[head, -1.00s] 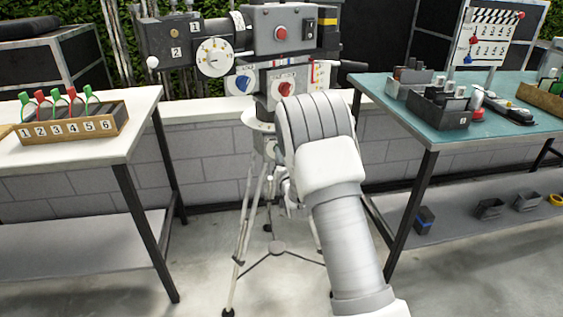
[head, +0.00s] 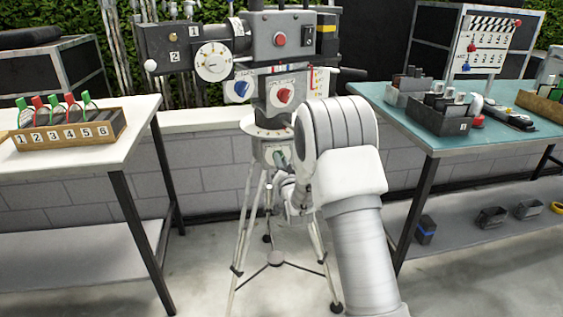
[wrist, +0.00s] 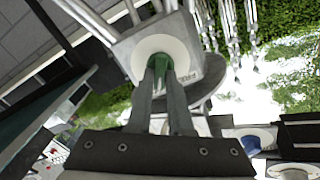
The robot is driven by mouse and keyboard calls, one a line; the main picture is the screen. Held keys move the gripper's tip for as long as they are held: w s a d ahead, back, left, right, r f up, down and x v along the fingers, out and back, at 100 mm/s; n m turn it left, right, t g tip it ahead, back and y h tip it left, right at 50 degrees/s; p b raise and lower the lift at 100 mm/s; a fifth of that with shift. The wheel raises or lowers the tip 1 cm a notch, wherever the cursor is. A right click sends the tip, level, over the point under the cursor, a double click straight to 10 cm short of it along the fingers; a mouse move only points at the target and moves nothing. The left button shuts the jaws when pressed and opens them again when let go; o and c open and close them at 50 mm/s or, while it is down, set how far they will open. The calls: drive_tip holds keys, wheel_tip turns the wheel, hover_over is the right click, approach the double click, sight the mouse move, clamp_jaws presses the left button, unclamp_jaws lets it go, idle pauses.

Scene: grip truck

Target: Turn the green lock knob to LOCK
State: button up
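The green lock knob (wrist: 159,65) sits on a round white dial plate (wrist: 180,48) in the wrist view. My gripper (wrist: 161,72) reaches up to it, with one dark finger on each side of the knob. Green shows in the narrow gap between the fingertips; I cannot tell whether they press on it. In the head view the knob (head: 281,157) is a small green patch on the grey block (head: 266,150) below the camera head on the tripod. My wrist and hand partly cover it.
Above the knob are a red knob (head: 284,94), a blue knob (head: 240,88) and a white dial (head: 213,61) on the camera rig. Tripod legs (head: 245,225) stand below. A white table (head: 60,165) is at left, a teal table (head: 500,141) at right.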

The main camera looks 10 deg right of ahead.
drive_tip(key=o, duration=0.4)
drive_tip(key=s+p, duration=0.2)
drive_tip(key=s, duration=1.5)
drive_tip(key=shift+s, duration=0.25)
drive_tip(key=s+r+n+g, duration=0.3)
drive_tip(key=s+r+g, duration=0.35)
drive_tip(key=r, duration=0.35)
drive_tip(key=s+r+n+g, duration=0.35)
drive_tip(key=s+g, duration=0.25)
drive_tip(key=s, duration=1.6)
wheel_tip(320, 180, up, 23)
drive_tip(key=p, duration=2.3)
drive_tip(key=shift+a, duration=0.25)
